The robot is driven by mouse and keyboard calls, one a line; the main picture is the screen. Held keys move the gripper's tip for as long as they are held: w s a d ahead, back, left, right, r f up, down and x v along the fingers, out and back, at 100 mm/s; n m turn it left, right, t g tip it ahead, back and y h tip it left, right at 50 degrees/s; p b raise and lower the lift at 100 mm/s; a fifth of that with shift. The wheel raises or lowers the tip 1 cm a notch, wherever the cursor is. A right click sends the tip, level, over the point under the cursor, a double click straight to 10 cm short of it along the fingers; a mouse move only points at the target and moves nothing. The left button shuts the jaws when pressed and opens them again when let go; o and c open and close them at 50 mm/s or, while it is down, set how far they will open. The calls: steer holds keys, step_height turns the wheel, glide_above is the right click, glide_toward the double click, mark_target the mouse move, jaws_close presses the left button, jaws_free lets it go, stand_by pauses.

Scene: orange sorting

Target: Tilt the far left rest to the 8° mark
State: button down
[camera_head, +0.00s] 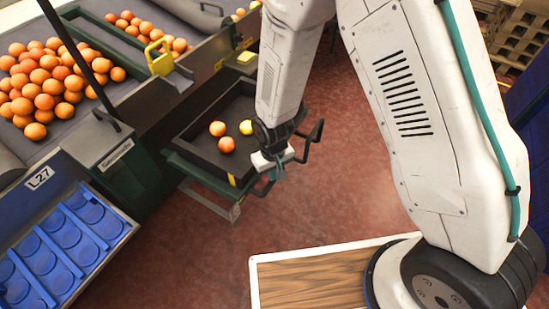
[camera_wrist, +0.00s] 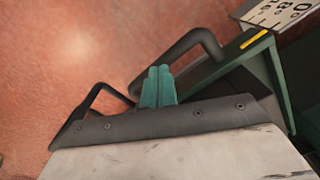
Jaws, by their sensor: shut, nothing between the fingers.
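The rest, a dark tray (camera_head: 183,150) on a green frame, stands beside the sorting machine in the head view. A yellow mark (camera_head: 232,180) sits at its front right corner. A pale scale plate (camera_head: 235,212) is fixed below that corner. In the wrist view the plate (camera_wrist: 275,12) shows only partly, with ticks and numerals cut off by the frame edge. A yellow stripe (camera_wrist: 254,39) on the green edge lies beside it. My gripper (camera_head: 280,174) is shut and empty, just right of the tray's corner. Its teal fingers show shut in the wrist view (camera_wrist: 158,84); contact cannot be told.
Two oranges (camera_head: 226,145) and a yellow fruit (camera_head: 246,127) lie in the tray. Many oranges (camera_head: 45,85) lie on the conveyor. A blue cupped rack labelled L27 (camera_head: 65,240) stands at lower left. The red floor (camera_head: 320,190) right of the tray is clear.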

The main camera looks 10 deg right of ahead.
steer(key=shift+f, duration=1.35)
stand_by(1.0)
steer(key=shift+r, duration=4.5)
steer(key=s+d+r+m, duration=0.1)
steer(key=s+d+r, duration=0.5)
steer(key=r, duration=0.5)
steer(key=s+d+r+m+t, duration=0.1)
steer(key=s+d+r+m, duration=0.1)
steer(key=s+d+r, duration=0.5)
steer(key=s+d+r+m, duration=0.1)
steer(key=s+d+r, duration=0.5)
steer(key=r, duration=0.9)
steer(key=shift+s+d+r, duration=0.2)
steer(key=shift+s+d, duration=0.05)
steer(key=shift+d, duration=0.7)
